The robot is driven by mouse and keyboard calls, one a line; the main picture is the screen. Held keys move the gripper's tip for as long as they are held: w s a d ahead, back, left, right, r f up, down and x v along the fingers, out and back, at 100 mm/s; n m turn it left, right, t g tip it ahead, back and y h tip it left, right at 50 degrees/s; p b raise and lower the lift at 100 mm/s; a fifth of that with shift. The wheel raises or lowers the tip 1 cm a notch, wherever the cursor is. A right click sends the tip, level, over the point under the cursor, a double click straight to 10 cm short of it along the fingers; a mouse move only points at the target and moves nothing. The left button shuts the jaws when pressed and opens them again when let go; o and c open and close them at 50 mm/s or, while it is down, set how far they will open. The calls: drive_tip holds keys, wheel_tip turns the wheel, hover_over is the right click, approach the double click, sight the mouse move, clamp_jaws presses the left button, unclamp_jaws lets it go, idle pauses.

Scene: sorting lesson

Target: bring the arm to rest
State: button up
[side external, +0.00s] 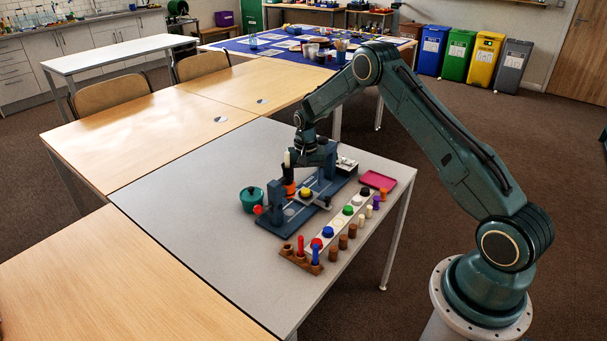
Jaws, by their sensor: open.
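My gripper (302,163) hangs low over the dark blue-grey rig (268,222) on the grey table (190,180). It is open; its fingertips are small and dark against the rig, so their exact gap is hard to see. A white rounded piece (287,158) and an orange piece (289,187) show beside it. I cannot tell whether it touches either of them. A yellow piece (306,193) sits on the rig to the right of the gripper. My arm reaches in from the right.
In front of the rig, a white strip (340,221) carries coloured discs beside a row of pegs. A brown block (301,261) holds red and blue pegs. A teal pot (251,198) stands left, a pink tray (378,180) right. The grey table's left part is clear.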

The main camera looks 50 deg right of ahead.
drive_tip(key=shift+r, duration=2)
drive_tip(key=shift+s+r, duration=0.1)
drive_tip(key=shift+r, duration=0.2)
drive_tip(key=s+a+r+n+t, duration=0.1)
drive_tip(key=s+a+r, duration=0.35)
drive_tip(key=r, duration=0.35)
drive_tip(key=s+a+r+n+t, duration=0.1)
drive_tip(key=s+a+r+n, duration=0.15)
drive_tip(key=s+r, duration=0.4)
drive_tip(key=s+a+r+n, duration=0.1)
drive_tip(key=s+a+r, duration=0.3)
drive_tip(key=r, duration=0.6)
drive_tip(key=s+a+r+n+t, duration=0.1)
drive_tip(key=s+a, duration=0.3)
drive_tip(key=s, duration=0.6)
drive_tip(key=s+a+r+n+t, duration=0.2)
drive_tip(key=s+a+n, duration=0.2)
drive_tip(key=s, duration=0.6)
drive_tip(key=shift+a+t, duration=0.3)
drive_tip(key=shift+a, duration=0.2)
